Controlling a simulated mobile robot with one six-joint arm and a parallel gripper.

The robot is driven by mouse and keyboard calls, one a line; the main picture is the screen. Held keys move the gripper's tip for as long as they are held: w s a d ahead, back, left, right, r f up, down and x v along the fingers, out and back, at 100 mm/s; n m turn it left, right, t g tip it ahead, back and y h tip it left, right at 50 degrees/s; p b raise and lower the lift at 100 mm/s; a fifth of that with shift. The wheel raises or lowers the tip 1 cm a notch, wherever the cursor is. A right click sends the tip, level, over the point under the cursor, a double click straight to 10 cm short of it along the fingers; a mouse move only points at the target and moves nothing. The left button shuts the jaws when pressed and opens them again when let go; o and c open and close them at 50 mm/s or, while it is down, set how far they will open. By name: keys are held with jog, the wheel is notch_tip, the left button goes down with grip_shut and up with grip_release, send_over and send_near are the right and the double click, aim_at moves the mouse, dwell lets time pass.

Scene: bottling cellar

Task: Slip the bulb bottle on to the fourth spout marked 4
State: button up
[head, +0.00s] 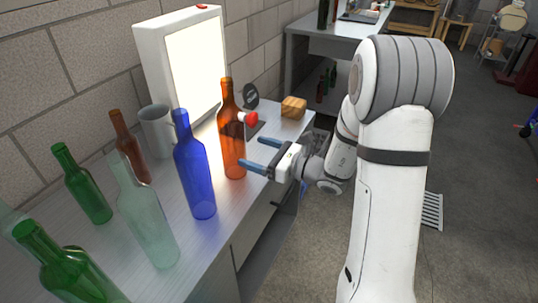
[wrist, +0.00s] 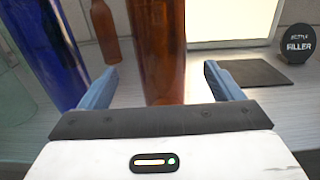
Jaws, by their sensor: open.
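My gripper (head: 252,153) is open at the counter's front edge, its blue fingers pointing at a tall orange-amber bottle (head: 232,150). In the wrist view this amber bottle (wrist: 157,50) stands upright between the lines of the two fingers, with a gap on each side. A tall blue bottle (head: 195,175) stands upright to its left; the wrist view shows it (wrist: 42,55) outside the left finger. I cannot tell which bottle is the bulb bottle. No spout or number 4 shows in either view.
On the counter (head: 225,215) stand a brown bottle (head: 130,150), a pale clear bottle (head: 147,215), green bottles (head: 85,185), a grey mug (head: 157,130) and a wooden block (head: 293,107). A lit panel (head: 193,70) stands behind. A round FILLER sign (wrist: 298,43) is at right beside a dark square (wrist: 255,73).

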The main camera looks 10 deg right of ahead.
aim_at(244, 147)
jog(key=shift+x, duration=2.3)
jog(key=shift+w+a, duration=0.1)
jog(key=shift+b+x, duration=0.35)
jog(key=shift+x, duration=1.2)
jog(key=shift+c, duration=0.6)
jog(key=c, duration=1.2)
jog(key=shift+o, duration=0.2)
